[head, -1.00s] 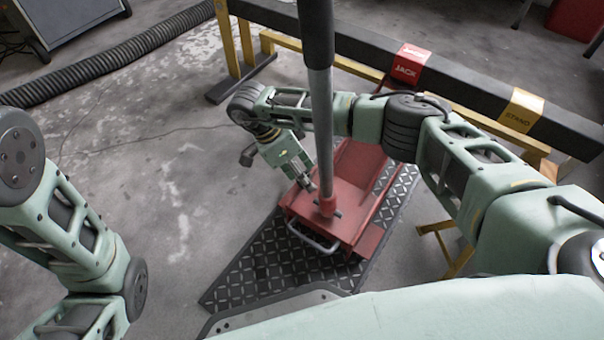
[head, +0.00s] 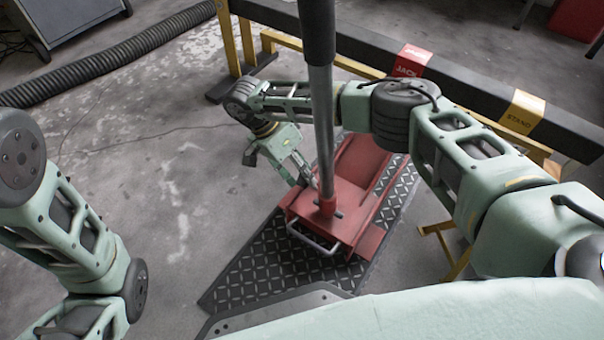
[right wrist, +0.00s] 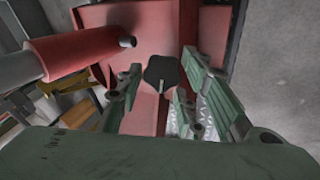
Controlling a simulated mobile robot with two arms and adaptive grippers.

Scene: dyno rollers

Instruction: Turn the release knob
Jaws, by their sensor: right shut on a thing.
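The red jack (head: 348,222) stands on a dark tread-plate mat, with its long grey handle (head: 322,110) rising from a red socket. The dark lobed release knob (right wrist: 162,73) shows in the right wrist view against the red body, between the fingers of my right gripper (right wrist: 156,92). The gripper is shut on the knob, one finger on each side. In the head view my right gripper (head: 309,180) is low at the left of the handle's base, and the knob cannot be made out there. My left gripper is out of view; only left arm links show.
A black beam with a red JACK label (head: 411,61) and a yellow STAND label (head: 522,111) crosses behind the jack. A ribbed black hose (head: 120,50) lies at the upper left. The concrete floor left of the mat is clear.

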